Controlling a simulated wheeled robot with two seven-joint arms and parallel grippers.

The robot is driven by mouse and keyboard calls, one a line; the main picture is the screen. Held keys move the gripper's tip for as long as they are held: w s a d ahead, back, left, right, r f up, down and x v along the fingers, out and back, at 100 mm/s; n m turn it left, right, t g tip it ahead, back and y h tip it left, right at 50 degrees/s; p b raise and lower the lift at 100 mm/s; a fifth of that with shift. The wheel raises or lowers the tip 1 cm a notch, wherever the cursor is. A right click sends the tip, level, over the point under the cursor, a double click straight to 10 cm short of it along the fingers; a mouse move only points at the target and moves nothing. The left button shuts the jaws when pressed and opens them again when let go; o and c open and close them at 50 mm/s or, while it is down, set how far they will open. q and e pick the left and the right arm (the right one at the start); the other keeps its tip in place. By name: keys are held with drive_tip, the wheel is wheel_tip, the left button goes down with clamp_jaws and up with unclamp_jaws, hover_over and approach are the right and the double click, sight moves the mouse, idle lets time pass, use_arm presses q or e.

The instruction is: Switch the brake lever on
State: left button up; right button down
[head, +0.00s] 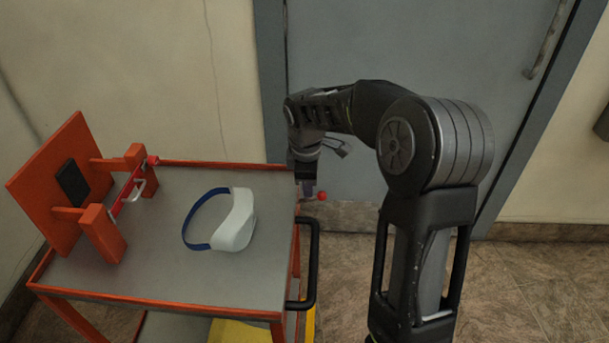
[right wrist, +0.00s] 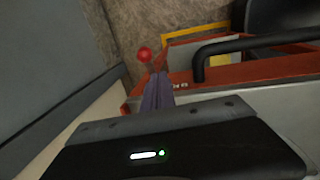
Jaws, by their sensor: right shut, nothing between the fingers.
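The brake lever shows as a small red ball knob (head: 322,196) at the right edge of the orange cart, beside the cart's far right corner. In the right wrist view the red knob (right wrist: 145,55) sits on a short stem just beyond my fingertips. My right gripper (head: 308,188) points down at that edge, close to the knob. Its fingers (right wrist: 157,88) are shut with nothing between them. I cannot tell whether they touch the lever. The lever's base is mostly hidden by the gripper. My left gripper is out of view.
The orange cart (head: 215,309) has a grey top, with a white and blue visor-like item (head: 235,222) and an orange upright rig (head: 50,170) on it. A black handle (head: 313,265) juts from its right side. A grey door (head: 420,60) stands behind.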

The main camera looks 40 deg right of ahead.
sight(317, 199)
drive_tip(key=shift+s+d+f, duration=0.1)
drive_tip(key=shift+d+f, duration=0.3)
drive_tip(key=shift+d, duration=0.2)
drive_tip(key=shift+d+f, duration=0.4)
drive_tip(key=shift+d, duration=0.15)
drive_tip(key=shift+s+d+f+y+b, duration=0.1)
drive_tip(key=shift+d+f+y+b, duration=0.15)
drive_tip(key=shift+b, duration=0.25)
drive_tip(key=shift+s+t+y+b, duration=0.15)
drive_tip(key=shift+t+y+b, duration=0.1)
drive_tip(key=shift+t+b, duration=0.15)
wheel_tip(317, 199, down, 6)
drive_tip(key=s+d+t+y+b, duration=0.2)
drive_tip(key=t+y+b, duration=0.1)
drive_tip(key=b, duration=1.2)
drive_tip(key=shift+d+b, duration=0.25)
drive_tip(key=shift+b, duration=0.1)
